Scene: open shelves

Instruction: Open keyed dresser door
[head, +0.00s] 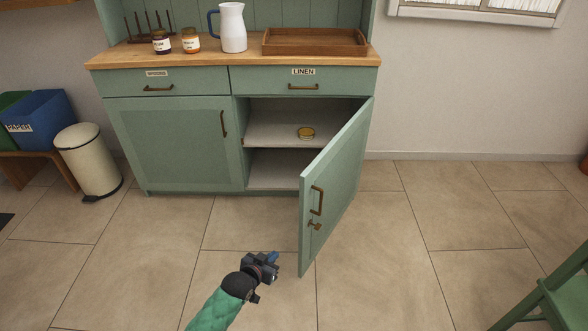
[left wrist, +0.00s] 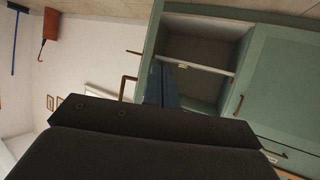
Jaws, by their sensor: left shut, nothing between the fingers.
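The green dresser (head: 180,150) stands against the wall. Its right door (head: 340,175) stands wide open, swung out to the right on its right-hand hinge. The door has a bronze handle (head: 316,200) and a key (head: 314,224) in the lock below it. My left gripper (head: 272,258) is shut and empty, low in front of the dresser and left of the door's free edge, apart from it. In the left wrist view, the fingers (left wrist: 160,85) point toward the open compartment, with the shelf (left wrist: 190,65) behind. My right gripper is out of view.
A gold-lidded item (head: 306,133) lies on the upper shelf inside. A jug (head: 232,28), jars and a wooden tray (head: 315,42) stand on top. A cream bin (head: 88,160) is at left, a green chair (head: 550,300) at lower right. Floor between is clear.

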